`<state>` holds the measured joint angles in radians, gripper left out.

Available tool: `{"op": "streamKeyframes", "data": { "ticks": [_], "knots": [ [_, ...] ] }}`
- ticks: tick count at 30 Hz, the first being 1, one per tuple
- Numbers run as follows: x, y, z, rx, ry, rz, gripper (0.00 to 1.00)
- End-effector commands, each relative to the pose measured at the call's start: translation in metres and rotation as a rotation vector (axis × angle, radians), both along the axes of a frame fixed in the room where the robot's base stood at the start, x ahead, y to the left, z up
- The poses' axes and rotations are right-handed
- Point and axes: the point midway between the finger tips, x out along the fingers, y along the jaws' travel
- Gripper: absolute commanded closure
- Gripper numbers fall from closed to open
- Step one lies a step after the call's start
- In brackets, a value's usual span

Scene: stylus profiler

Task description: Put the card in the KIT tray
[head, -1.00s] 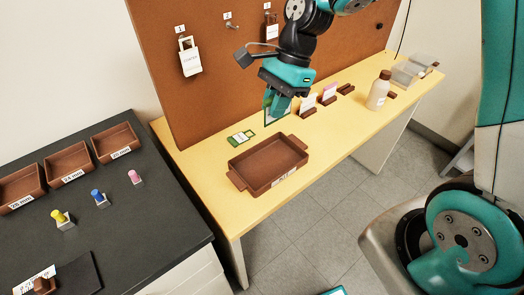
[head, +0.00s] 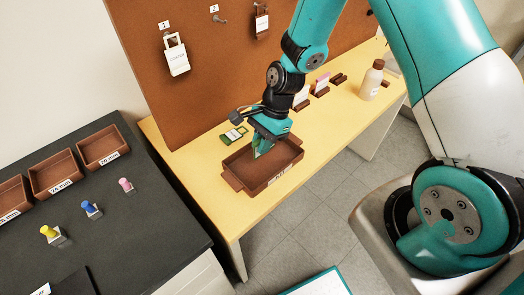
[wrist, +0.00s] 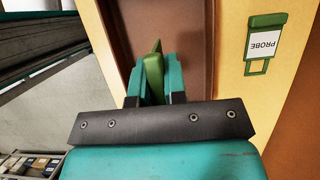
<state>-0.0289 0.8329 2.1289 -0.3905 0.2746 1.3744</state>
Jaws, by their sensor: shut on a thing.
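My gripper (head: 262,148) is shut on a green-edged card (head: 264,147) and holds it over the brown KIT tray (head: 236,185) on the yellow bench. The card's lower part is within the tray's outline; whether it touches the floor I cannot tell. In the wrist view the card (wrist: 153,76) stands edge-on between the teal fingers (wrist: 155,85), with the brown tray (wrist: 190,25) beyond. The tray's front label is partly hidden and hard to read.
A green PROBE tag (head: 233,135) lies behind the tray; it also shows in the wrist view (wrist: 264,45). Card holders (head: 320,90) and a brown-capped bottle (head: 372,82) stand to the right. The pegboard (head: 215,70) rises behind. Trays and coloured pegs occupy the dark bench at left.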

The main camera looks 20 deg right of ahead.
Motion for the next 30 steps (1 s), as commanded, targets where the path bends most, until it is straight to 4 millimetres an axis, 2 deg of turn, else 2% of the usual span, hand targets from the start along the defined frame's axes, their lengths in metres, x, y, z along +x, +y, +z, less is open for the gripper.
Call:
{"op": "streamKeyframes", "data": {
  "ticks": [9,21,22,24,25,30],
  "knots": [
    [-0.001,0.0,-0.038,0.0,0.002,0.001,1.0],
    [0.0,0.0,-0.045,0.0,0.0,0.0,1.0],
    [0.0,0.0,-0.043,0.0,0.0,0.0,0.81],
    [0.0,0.0,-0.043,0.0,0.0,0.0,0.65],
    [0.0,0.0,-0.043,0.0,0.0,0.0,0.62],
    [0.0,0.0,-0.043,0.0,0.0,0.0,0.62]
  ]
}}
